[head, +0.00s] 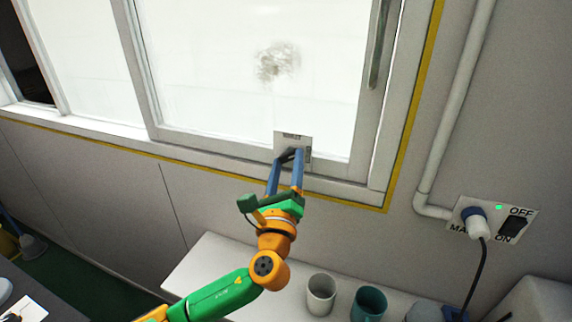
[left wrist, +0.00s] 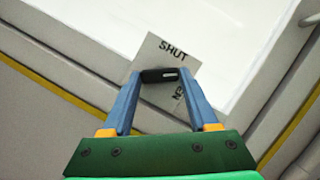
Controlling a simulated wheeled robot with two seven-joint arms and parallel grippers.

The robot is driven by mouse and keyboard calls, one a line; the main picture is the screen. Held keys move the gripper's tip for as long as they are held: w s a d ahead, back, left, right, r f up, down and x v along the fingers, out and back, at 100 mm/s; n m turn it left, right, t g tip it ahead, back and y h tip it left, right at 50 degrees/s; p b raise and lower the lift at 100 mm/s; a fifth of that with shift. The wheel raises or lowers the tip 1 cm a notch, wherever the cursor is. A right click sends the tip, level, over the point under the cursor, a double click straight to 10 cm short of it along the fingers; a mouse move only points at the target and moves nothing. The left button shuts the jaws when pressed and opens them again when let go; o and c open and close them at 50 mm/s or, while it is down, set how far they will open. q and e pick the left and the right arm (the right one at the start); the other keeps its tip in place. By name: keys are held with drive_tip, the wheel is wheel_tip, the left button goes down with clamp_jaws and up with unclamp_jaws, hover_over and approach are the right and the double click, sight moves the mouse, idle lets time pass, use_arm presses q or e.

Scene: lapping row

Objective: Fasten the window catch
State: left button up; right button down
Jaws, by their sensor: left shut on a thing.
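The window (head: 250,75) is a pale frame with bright panes, and its sash looks closed. A light square plate (head: 292,137) sits on its lower rail; in the left wrist view the plate (left wrist: 150,52) reads SHUT along one edge, with partly hidden lettering along another. The catch (left wrist: 160,75) is a small dark lever on this plate. My left gripper (head: 287,157) reaches up from below and is shut on the catch, one blue finger at each end of it. Which mark the lever points at, I cannot tell. My right gripper is not in view.
A white ledge (head: 205,262) below the window holds a white cup (head: 320,294) and a teal cup (head: 369,303). A switch panel (head: 515,226) with a plugged cable is on the wall at right.

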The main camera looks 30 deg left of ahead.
use_arm(q)
drive_tip(key=n, duration=0.2)
drive_tip(key=n+g+y+p, duration=0.1)
drive_tip(key=shift+d+r+n, duration=0.15)
drive_tip(key=shift+r+n, duration=0.1)
drive_tip(key=shift+n, duration=0.15)
drive_tip(key=n+g+p, duration=0.1)
drive_tip(key=n, duration=0.2)
drive_tip(key=shift+r+g, duration=0.1)
drive_tip(key=shift+g, duration=0.2)
drive_tip(key=n+p, duration=0.1)
drive_tip(key=n, duration=0.1)
drive_tip(key=n+g+p, duration=0.1)
drive_tip(key=n, duration=0.1)
drive_tip(key=shift+d+r+g+p, duration=0.1)
drive_tip(key=shift+r+g+p, duration=0.05)
drive_tip(key=shift+g+p, duration=0.2)
drive_tip(key=shift+n+p, duration=0.5)
drive_tip(key=shift+n, duration=0.3)
drive_tip(key=o, duration=1.4)
drive_tip(key=shift+w, duration=0.1)
